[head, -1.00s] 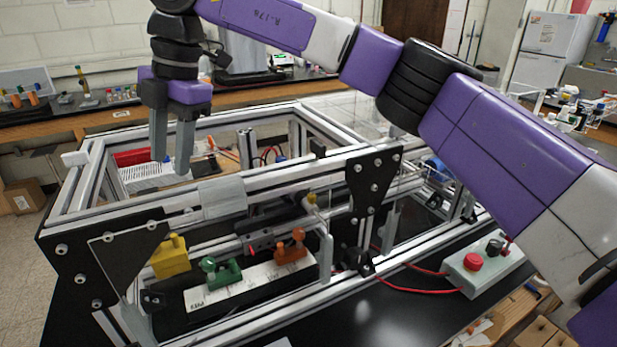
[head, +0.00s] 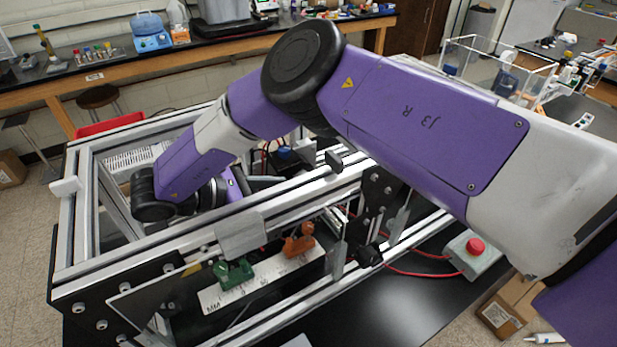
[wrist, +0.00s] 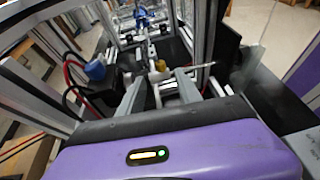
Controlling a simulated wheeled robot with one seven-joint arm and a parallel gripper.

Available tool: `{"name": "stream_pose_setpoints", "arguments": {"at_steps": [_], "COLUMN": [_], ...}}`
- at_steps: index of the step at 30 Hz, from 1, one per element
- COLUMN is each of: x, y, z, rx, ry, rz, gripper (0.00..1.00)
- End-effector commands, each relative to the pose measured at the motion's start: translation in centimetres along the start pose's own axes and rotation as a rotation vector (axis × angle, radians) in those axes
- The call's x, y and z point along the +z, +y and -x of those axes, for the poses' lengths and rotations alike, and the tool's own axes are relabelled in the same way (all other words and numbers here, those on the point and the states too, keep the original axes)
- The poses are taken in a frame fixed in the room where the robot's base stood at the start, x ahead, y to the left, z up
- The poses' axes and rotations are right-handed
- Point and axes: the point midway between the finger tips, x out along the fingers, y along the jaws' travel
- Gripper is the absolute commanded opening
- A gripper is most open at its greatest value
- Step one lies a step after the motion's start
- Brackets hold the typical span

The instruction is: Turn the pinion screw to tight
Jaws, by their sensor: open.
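In the head view my arm reaches down into the extrusion frame (head: 68,230), and the purple gripper body lies low behind the front rail, pointing right. Its fingertips and the yellow knob are hidden there by the rail and a grey plate (head: 240,236).
A green clamp (head: 232,273) and an orange clamp (head: 299,241) sit on a white millimetre scale (head: 262,280) at the frame's front. Rails and a black bracket (head: 376,192) closely surround my gripper. A red button box (head: 473,258) stands right. The black tabletop in front is mostly clear.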

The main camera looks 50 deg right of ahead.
Motion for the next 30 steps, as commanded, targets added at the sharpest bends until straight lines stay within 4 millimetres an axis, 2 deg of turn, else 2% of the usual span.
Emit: {"name": "stream_pose_setpoints", "arguments": {"at_steps": [15, 19, 27, 30], "x": [0.1, 0.1, 0.0, 0.0], "y": [-0.1, -0.1, 0.0, 0.0], "z": [-6.8, -7.5, -7.7, -7.7], "rx": [-0.003, -0.002, 0.0, 0.0], "ry": [-0.003, -0.003, -0.003, -0.003], "rz": [0.0, 0.0, 0.0, 0.0], "gripper": [0.41, 0.41, 0.41, 0.23]}}
